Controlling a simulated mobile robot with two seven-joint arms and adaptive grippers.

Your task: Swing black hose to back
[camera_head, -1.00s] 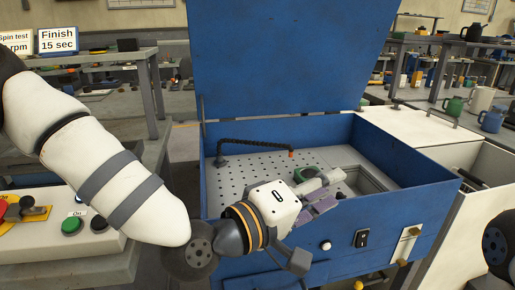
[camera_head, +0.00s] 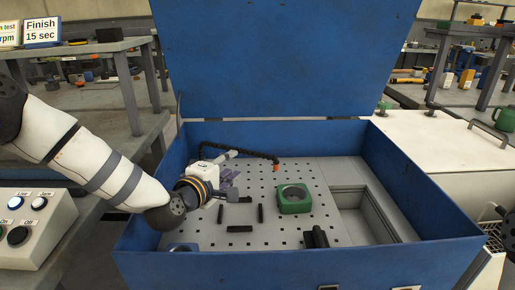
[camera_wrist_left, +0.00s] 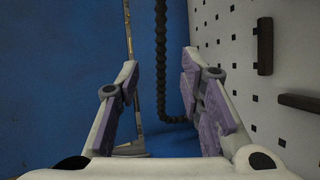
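The black segmented hose (camera_head: 245,152) runs along the back of the blue cabinet's tray, from the back left corner to an orange tip (camera_head: 276,168). In the left wrist view the hose (camera_wrist_left: 160,60) hangs down between the finger lines and bends to the right at the bottom, partly hidden by the right finger. My left gripper (camera_head: 236,166) is at the left rear of the tray, just in front of the hose's left part. It also shows in the left wrist view (camera_wrist_left: 160,85), with its purple-padded fingers apart and nothing visibly clamped. My right gripper is not visible.
The perforated plate (camera_head: 300,225) holds a green ring-shaped block (camera_head: 294,199), several black bars and a black part (camera_head: 316,237). A rectangular recess (camera_head: 368,215) is at right. The raised blue lid (camera_head: 285,60) stands behind; blue walls surround the tray.

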